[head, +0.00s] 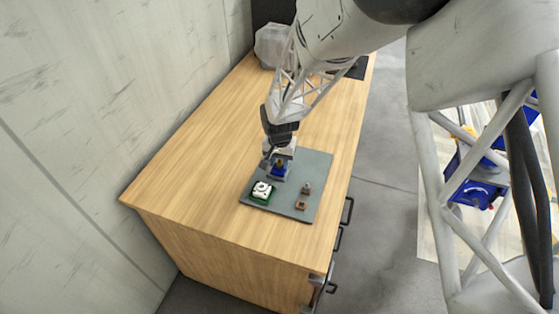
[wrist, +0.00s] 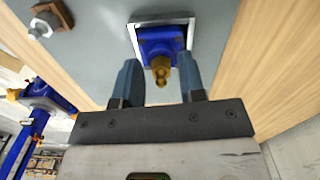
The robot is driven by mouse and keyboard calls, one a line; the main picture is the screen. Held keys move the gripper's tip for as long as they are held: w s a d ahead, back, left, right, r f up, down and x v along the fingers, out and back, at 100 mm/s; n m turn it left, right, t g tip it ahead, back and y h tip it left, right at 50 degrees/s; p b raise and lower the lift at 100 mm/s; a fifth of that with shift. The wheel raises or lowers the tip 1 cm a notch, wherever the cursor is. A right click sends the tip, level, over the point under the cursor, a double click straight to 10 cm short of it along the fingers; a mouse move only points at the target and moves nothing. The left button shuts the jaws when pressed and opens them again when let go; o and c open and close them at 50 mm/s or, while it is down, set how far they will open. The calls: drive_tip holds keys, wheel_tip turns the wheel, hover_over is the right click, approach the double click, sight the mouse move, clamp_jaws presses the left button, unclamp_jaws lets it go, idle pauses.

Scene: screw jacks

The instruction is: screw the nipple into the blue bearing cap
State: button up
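The blue bearing cap (wrist: 158,38) sits in a light grey square frame on the grey mat; in the head view the cap (head: 278,174) is just below my gripper. The brass nipple (wrist: 161,70) sticks out of the cap toward my wrist camera. How deep it sits in the cap cannot be told. My gripper (wrist: 160,60) is open, with one dark blue-grey finger on each side of the nipple. Gaps show between both fingers and the nipple. In the head view my gripper (head: 279,152) hides part of the cap and nipple.
The grey mat (head: 314,166) lies on a wooden cabinet top (head: 190,185). A green-based white part (head: 262,191) stands left of the cap. Two small brownish parts (head: 302,206) (head: 306,188) lie to the right. A grey lump (head: 271,45) stands at the far end. Handles line the right side.

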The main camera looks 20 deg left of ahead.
drive_tip(key=n, duration=0.5)
drive_tip(key=shift+n, duration=3)
drive_tip(key=shift+c, duration=0.4)
clamp_jaws()
drive_tip(key=shift+m, duration=0.3)
